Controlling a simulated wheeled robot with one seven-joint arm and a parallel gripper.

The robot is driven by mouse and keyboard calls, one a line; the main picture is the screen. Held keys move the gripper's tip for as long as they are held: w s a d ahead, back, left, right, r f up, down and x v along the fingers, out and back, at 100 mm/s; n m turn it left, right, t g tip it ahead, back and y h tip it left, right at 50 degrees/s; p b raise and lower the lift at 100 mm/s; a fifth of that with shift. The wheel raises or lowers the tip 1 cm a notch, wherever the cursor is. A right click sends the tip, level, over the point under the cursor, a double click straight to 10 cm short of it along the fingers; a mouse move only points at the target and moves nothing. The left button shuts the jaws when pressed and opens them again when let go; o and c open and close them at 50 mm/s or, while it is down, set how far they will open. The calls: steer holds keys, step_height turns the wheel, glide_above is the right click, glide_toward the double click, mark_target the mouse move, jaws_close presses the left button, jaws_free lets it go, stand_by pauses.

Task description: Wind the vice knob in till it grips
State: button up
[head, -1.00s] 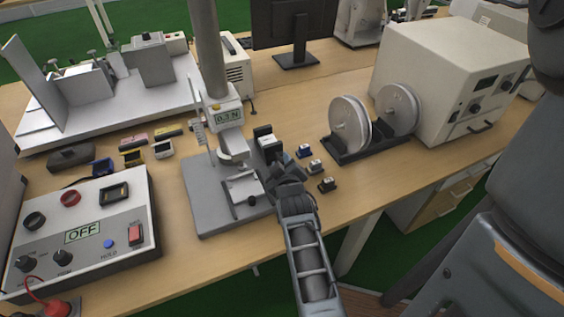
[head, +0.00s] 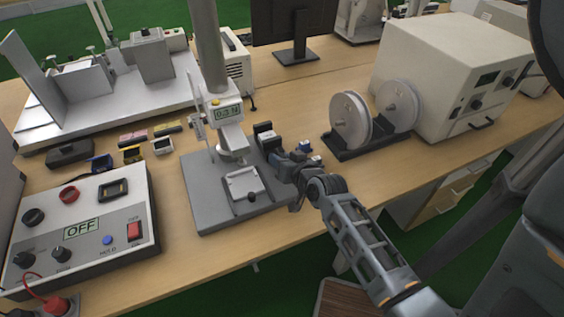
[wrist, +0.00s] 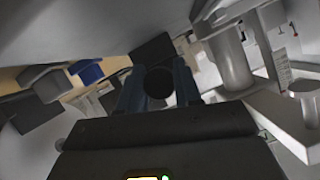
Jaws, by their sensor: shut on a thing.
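My gripper (head: 279,160) is beside the test stand, on its right, in the head view. In the wrist view its two dark fingers (wrist: 157,88) are shut on a round black knob (wrist: 158,81), which looks like the vice knob. Behind it is a dark block (wrist: 153,48), which seems to be the vice; in the head view this dark block (head: 263,130) stands just past the gripper. The gripper hides the knob in the head view. Whether the vice jaws grip anything cannot be seen.
The test stand's grey base (head: 209,215) carries a pale fixture (head: 241,182) with another black knob, under a force gauge (head: 228,111). Twin reels (head: 350,120) stand to the right, a control box (head: 80,235) to the left. A small blue block (head: 305,146) lies near the gripper.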

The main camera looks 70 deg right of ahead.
steer(key=m+t+b, duration=0.1)
steer(key=b, duration=0.1)
steer(key=m+t+y+b, duration=0.1)
steer(key=b, duration=0.1)
steer(key=shift+f+m, duration=0.2)
steer(key=shift+m, duration=0.2)
steer(key=shift+r+m+t+y+b, duration=0.15)
steer(key=shift+m+t+y+b, duration=0.2)
steer(key=shift+m+b, duration=0.75)
steer(key=shift+b, duration=0.35)
steer(key=o, duration=1)
steer(key=shift+o, duration=0.2)
steer(key=shift+b+v, duration=0.65)
steer(key=shift+v, duration=3.3)
